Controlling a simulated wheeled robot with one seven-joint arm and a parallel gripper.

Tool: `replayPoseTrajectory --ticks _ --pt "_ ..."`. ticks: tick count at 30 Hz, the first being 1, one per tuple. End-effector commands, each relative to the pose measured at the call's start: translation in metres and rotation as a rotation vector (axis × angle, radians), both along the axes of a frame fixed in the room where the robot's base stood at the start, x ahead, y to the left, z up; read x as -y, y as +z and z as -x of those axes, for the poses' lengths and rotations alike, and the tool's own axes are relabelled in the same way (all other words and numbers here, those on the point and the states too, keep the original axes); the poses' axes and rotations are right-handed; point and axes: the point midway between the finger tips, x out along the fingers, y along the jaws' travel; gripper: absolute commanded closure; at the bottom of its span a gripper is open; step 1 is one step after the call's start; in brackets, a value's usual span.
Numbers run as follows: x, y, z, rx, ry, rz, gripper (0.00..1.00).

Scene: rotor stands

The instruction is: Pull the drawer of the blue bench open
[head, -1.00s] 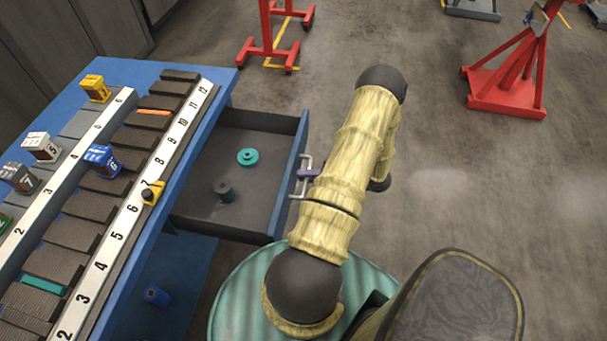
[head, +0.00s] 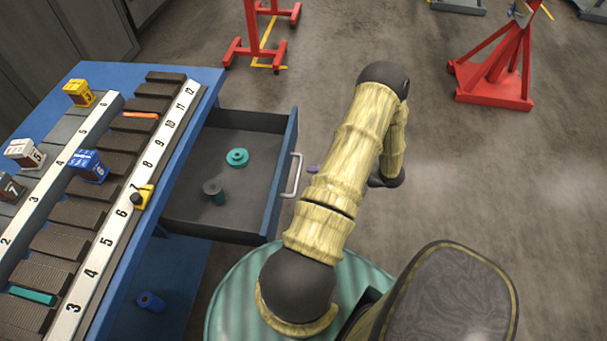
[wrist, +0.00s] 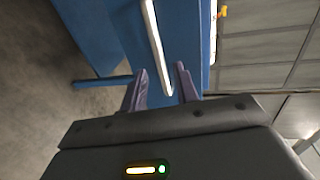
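The blue bench (head: 205,118) stands at the left with its drawer (head: 268,205) pulled out to the right. The drawer's grey floor shows, with a teal flanged part (head: 237,157) and a dark grey spool-like part (head: 213,188) on it. The pale bar handle (head: 292,176) is on the drawer front. My gripper (wrist: 161,78) is open, its two purple fingers apart.
Numbered racks with coloured blocks, including a yellow one (head: 78,93), cover the bench top. A teal ribbed drum (head: 235,300) stands below my arm. Red stands (head: 495,85) are at the back. Grey floor to the right is clear.

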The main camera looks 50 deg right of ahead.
Motion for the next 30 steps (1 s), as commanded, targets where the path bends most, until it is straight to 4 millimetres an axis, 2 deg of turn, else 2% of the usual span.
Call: replayPoseTrajectory --ticks 9,15,21,30 --pt "0.029 0.011 0.057 -0.001 -0.002 0.002 0.7" --pt "0.045 0.019 0.087 -0.001 0.0 0.003 0.7" --pt "0.05 0.023 0.099 -0.001 0.001 -0.001 0.7" --pt "0.05 0.023 0.1 -0.001 0.001 -0.001 0.7"
